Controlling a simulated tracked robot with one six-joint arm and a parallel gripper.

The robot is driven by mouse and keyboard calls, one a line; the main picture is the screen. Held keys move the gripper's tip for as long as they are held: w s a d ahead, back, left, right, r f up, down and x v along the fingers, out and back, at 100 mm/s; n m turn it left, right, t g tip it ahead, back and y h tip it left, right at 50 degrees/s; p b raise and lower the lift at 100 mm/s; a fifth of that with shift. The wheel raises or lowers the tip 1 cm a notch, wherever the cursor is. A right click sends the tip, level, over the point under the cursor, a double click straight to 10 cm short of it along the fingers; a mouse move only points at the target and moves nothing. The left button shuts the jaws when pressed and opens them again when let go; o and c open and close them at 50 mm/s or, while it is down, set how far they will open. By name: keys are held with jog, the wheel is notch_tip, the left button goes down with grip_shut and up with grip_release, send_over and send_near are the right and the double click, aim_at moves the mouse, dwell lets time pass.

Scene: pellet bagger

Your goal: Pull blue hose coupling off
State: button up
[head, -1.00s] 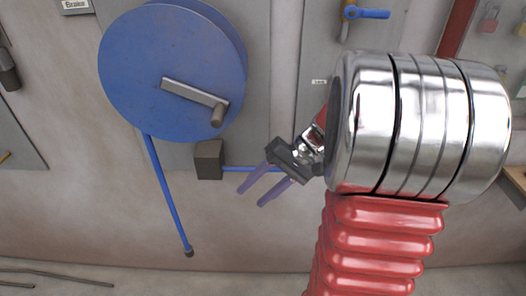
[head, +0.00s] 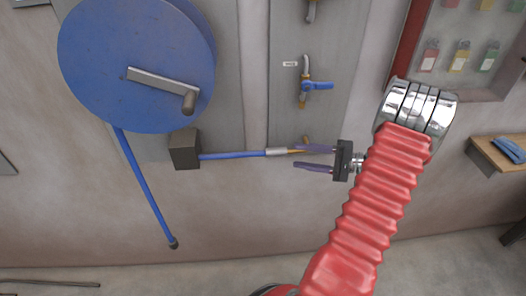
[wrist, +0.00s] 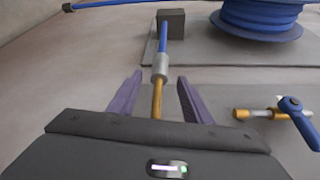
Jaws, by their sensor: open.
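The blue hose (head: 235,155) runs right from a dark box (head: 185,150) to a silver coupling (head: 277,152). The coupling meets a brass pipe (wrist: 157,98), and no gap shows between them. In the wrist view the coupling (wrist: 160,68) is just beyond my fingertips, in line with the space between them. My gripper (head: 296,157) is open, its purple fingers pointing left toward the coupling. In the wrist view my gripper (wrist: 160,80) has the brass pipe between its fingers, with visible space on both sides.
A big blue hose reel (head: 135,68) with a crank is on the wall, and another hose end (head: 173,243) hangs below it. A valve with a blue handle (head: 317,86) is above the coupling. A padlock cabinet (head: 460,50) and a shelf (head: 500,155) are at right.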

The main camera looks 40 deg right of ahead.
aim_at(264, 150)
jog(key=shift+s+d+f, duration=0.1)
jog(key=shift+d, duration=0.15)
jog(key=x, duration=1.4)
jog(key=shift+d, duration=0.1)
jog(key=shift+c, duration=0.6)
grip_shut()
